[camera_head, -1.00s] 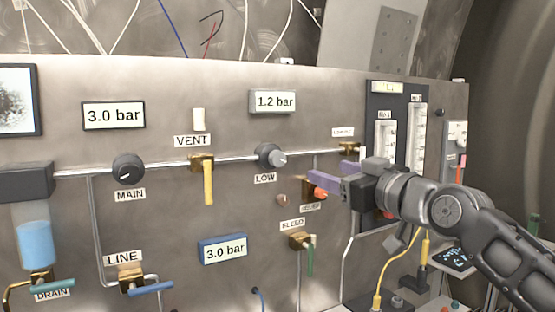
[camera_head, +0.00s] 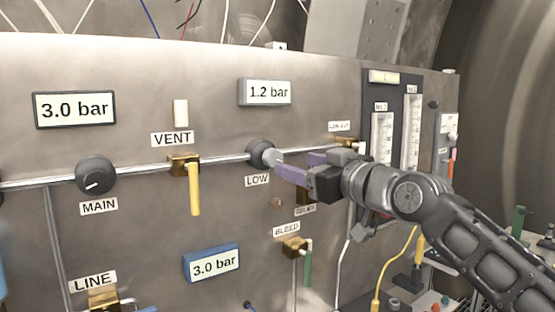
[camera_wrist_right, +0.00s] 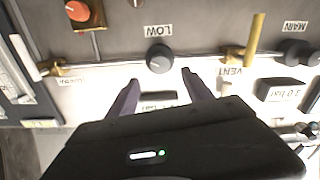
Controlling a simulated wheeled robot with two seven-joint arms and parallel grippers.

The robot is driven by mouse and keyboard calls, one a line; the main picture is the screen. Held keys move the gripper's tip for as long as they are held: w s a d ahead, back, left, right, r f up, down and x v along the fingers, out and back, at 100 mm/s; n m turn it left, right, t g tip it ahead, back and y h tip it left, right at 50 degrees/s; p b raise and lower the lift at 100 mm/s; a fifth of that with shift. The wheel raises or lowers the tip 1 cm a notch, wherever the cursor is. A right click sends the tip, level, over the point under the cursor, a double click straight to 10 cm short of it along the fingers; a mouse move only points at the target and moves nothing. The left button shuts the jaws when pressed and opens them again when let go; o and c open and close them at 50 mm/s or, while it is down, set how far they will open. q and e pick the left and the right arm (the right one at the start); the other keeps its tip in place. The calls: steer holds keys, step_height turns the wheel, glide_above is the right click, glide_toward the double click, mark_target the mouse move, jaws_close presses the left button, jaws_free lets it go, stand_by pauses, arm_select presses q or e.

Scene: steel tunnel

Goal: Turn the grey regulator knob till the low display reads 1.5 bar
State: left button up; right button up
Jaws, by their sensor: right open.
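The grey LOW regulator knob (camera_head: 262,154) sits on the steel pipe above its LOW label. The low display (camera_head: 266,92) above it reads 1.2 bar. My right gripper (camera_head: 300,165) is open and empty, its purple fingers just right of the knob in the head view. In the right wrist view the knob (camera_wrist_right: 159,62) lies ahead of and between the open fingertips (camera_wrist_right: 160,76). I cannot see the fingers touching it. My left gripper is in neither view.
A dark MAIN knob (camera_head: 96,174) and a yellow VENT lever (camera_head: 195,188) are to the left on the pipe. A green BLEED lever (camera_head: 309,262) is below. A red button (camera_wrist_right: 78,11) shows in the right wrist view. Flow tubes (camera_head: 411,130) stand to the right.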

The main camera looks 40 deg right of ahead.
mark_target(276, 158)
steer(key=w+p, duration=0.2)
steer(key=w, duration=0.4)
steer(key=shift+w+r, duration=0.1)
steer(key=shift+w, duration=0.8)
jaws_close()
